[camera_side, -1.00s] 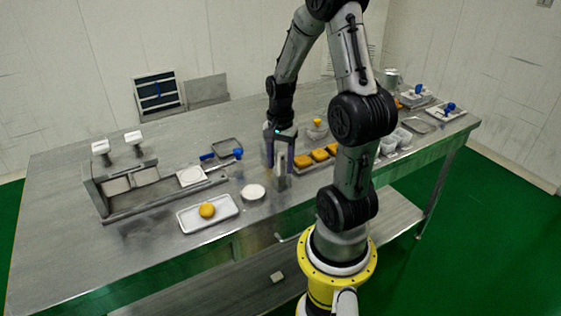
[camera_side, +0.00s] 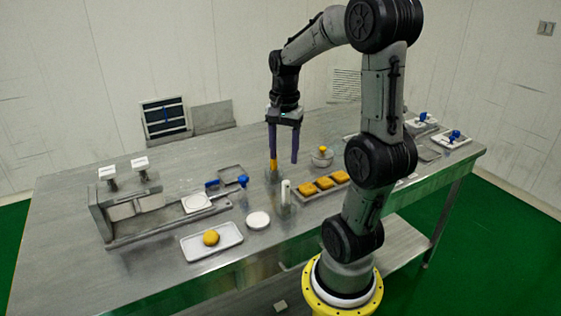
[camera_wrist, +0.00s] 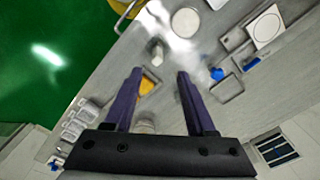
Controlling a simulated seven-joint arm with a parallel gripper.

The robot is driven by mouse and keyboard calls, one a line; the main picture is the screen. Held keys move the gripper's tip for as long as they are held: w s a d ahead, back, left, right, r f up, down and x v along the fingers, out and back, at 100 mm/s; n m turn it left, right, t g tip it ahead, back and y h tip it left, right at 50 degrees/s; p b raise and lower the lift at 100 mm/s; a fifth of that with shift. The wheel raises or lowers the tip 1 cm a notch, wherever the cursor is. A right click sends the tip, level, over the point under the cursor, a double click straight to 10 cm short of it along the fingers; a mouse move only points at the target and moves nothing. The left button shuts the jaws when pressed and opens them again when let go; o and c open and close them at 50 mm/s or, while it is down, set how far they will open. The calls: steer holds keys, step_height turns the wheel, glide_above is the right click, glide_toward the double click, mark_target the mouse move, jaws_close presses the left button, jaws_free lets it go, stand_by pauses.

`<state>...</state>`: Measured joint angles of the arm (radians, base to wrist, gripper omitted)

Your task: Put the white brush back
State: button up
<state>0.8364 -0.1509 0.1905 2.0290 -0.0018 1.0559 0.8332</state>
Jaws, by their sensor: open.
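The white brush (camera_side: 285,190) stands upright in a small metal holder (camera_side: 284,208) near the middle of the table. It also shows as a small pale shape in the wrist view (camera_wrist: 156,50). My gripper (camera_side: 283,162) is open and empty, above and behind the brush in the side view, apart from it. A yellow upright piece (camera_side: 273,165) shows at the left fingertip. It also appears between the fingers in the wrist view (camera_wrist: 148,84). Whether the finger touches it I cannot tell.
A tray of yellow cakes (camera_side: 325,185) lies to the right, with a lidded pot (camera_side: 322,157) behind it. Blue-handled tools (camera_side: 212,184) and a metal press (camera_side: 95,216) stand left.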

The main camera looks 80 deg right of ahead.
steer(key=s+a+r+n+t, duration=0.1)
steer(key=a+r+n+t, duration=0.1)
steer(key=a+n, duration=0.7)
steer(key=s+a+r+n+t, duration=0.1)
steer(key=a+r+n+t, duration=0.1)
steer(key=a+n, duration=0.8)
steer(key=shift+s+a+t, duration=0.2)
steer(key=shift+a+t, duration=0.5)
steer(key=shift+a, duration=0.25)
